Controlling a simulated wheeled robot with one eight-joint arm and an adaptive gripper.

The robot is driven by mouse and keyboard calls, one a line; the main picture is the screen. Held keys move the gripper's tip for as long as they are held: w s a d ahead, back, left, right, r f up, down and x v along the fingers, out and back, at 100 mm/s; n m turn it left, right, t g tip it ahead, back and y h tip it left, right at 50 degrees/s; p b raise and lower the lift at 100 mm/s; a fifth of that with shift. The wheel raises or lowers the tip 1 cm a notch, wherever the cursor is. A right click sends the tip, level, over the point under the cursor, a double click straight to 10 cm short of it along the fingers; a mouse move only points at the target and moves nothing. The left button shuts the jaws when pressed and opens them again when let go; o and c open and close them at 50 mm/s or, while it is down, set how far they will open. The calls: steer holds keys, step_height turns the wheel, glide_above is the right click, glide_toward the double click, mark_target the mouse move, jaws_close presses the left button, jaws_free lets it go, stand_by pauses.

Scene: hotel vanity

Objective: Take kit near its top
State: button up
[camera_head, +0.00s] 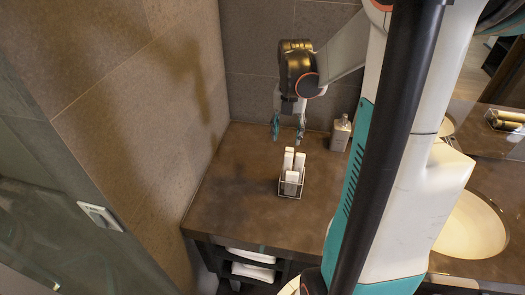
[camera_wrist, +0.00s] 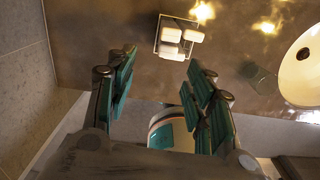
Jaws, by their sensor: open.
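Several slim white boxes, which look like the kits, stand upright in a small wire holder (camera_head: 290,193) on the brown counter. One white kit (camera_head: 299,161) rises at the back of the group. Which kit is meant cannot be told. My gripper (camera_head: 287,131) points down with its teal fingers spread and empty. It hangs above the counter, behind the holder in the head view and apart from it. In the wrist view the kit tops (camera_wrist: 171,35) show in the holder (camera_wrist: 157,47), beyond the open fingers (camera_wrist: 162,65).
A grey pump bottle (camera_head: 341,133) stands at the back of the counter (camera_head: 235,190), right of the holder. A stone wall (camera_head: 150,90) borders the left side. A round basin (camera_head: 468,225) is at the right. The counter left of the holder is clear.

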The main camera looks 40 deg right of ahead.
mark_target(288, 164)
steer(key=f, duration=0.2)
steer(key=f+b, duration=0.1)
steer(key=f, duration=0.2)
steer(key=s+f, duration=0.1)
steer(key=f, duration=0.2)
steer(key=shift+s+d+f, duration=0.1)
steer(key=shift+d+f, duration=0.15)
steer(key=shift+d, duration=0.15)
steer(key=f, duration=0.1)
steer(key=f+b, duration=0.1)
steer(key=f, duration=0.3)
steer(key=shift+w+d+b, duration=0.1)
steer(key=shift+w+b, duration=0.15)
steer(key=shift+b, duration=0.05)
steer(key=shift+s+f, duration=0.15)
steer(key=shift+f, duration=0.3)
steer(key=c, duration=0.5)
steer(key=shift+c, duration=0.7)
